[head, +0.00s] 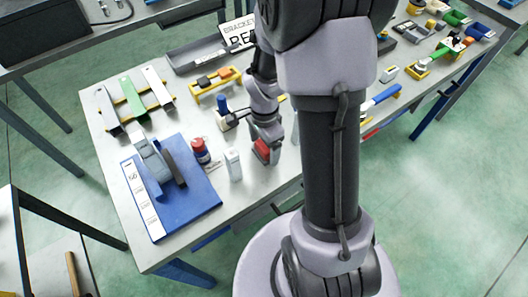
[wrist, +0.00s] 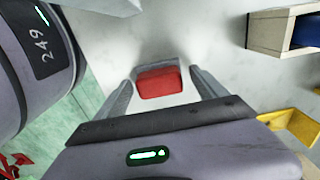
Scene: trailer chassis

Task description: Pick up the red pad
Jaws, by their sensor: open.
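The red pad (wrist: 158,82) lies on the pale tabletop, with a grey block edge along its far side in the wrist view. My gripper (wrist: 160,92) is open, with one finger to the left of the pad and one to the right. Gaps show between the pad and both fingers. In the head view the red pad (head: 262,147) shows at the end of my arm, partly covered by my gripper (head: 264,155). I cannot tell the exact height of the fingertips above the table.
A white bottle (head: 234,164) and a dark red and blue jar (head: 200,150) stand left of my gripper. A blue board (head: 200,205) lies further left. A yellow stand (head: 215,82) is behind. In the wrist view, a beige box (wrist: 272,32) is at upper right.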

